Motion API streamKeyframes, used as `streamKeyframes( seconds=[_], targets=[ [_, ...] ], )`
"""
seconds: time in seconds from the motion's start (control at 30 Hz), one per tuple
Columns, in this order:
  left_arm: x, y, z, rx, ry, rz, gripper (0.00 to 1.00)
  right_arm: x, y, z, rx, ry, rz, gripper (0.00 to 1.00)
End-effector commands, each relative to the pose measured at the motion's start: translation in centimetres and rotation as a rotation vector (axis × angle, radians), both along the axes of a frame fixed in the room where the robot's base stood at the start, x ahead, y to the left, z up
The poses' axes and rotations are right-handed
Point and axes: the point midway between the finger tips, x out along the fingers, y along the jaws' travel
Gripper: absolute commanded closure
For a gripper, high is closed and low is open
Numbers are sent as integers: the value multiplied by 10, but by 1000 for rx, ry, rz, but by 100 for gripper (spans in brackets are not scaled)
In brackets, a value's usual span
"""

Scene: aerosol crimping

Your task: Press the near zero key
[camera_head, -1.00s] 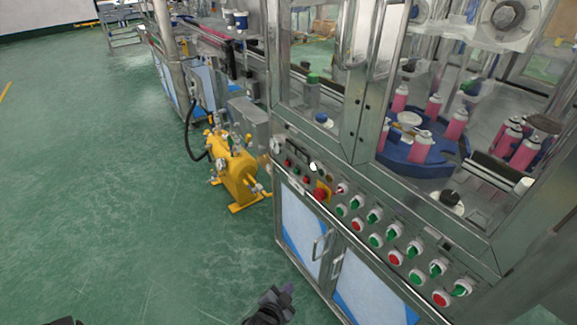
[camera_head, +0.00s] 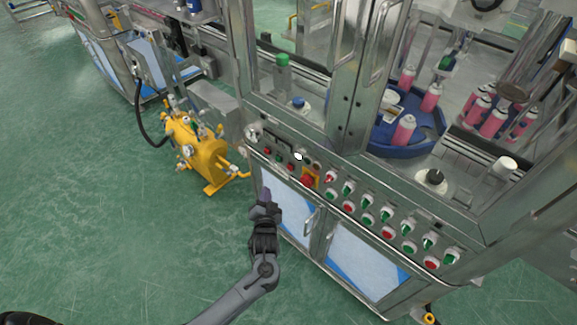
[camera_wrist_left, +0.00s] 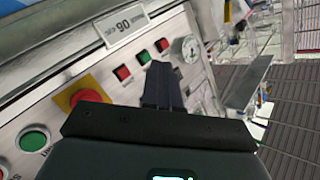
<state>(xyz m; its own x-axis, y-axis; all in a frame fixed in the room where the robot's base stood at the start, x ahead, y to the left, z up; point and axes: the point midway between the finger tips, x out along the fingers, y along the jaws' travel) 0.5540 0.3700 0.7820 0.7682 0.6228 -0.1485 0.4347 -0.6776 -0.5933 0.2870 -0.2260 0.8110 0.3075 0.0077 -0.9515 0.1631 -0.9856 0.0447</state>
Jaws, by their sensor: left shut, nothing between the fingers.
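The machine's control panel (camera_head: 350,195) carries small red and green buttons, larger red buttons and green switches. I cannot read a zero marking on any key. A small red button (camera_head: 267,152) sits near the panel's left end; the left wrist view also shows small red (camera_wrist_left: 121,73) and green (camera_wrist_left: 145,57) buttons there. My left gripper (camera_head: 265,196) is shut and empty, in front of and below this end of the panel in the head view. Its fingers (camera_wrist_left: 163,82) hide part of the panel in the left wrist view. My right gripper is out of view.
A red emergency button on a yellow plate (camera_head: 309,181) lies right of the small buttons. A round gauge (camera_head: 252,133) is at the panel's left end. Cabinet doors with handles (camera_head: 311,221) are below. A yellow machine (camera_head: 203,152) stands left on open green floor.

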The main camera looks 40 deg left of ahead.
Motion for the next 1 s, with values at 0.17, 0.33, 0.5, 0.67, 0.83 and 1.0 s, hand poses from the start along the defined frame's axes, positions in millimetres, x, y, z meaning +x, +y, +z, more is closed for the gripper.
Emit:
streamKeyframes(
  seconds=[0.17, 0.33, 0.5, 0.67, 0.83, 1.0],
  targets=[
    [1, 1, 2, 0, -3, 1, 100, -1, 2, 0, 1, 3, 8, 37],
    [1, 1, 2, 0, -3, 1, 100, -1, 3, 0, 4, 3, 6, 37],
    [4, 0, 1, 0, -3, 1, 100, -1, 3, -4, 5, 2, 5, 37],
    [15, -1, -1, 0, -5, 0, 100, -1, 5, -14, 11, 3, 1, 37],
    [34, -3, -2, -1, -6, -1, 100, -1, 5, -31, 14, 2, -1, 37],
    [55, -6, -3, -2, -6, 0, 100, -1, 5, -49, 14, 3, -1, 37]
  ],
)
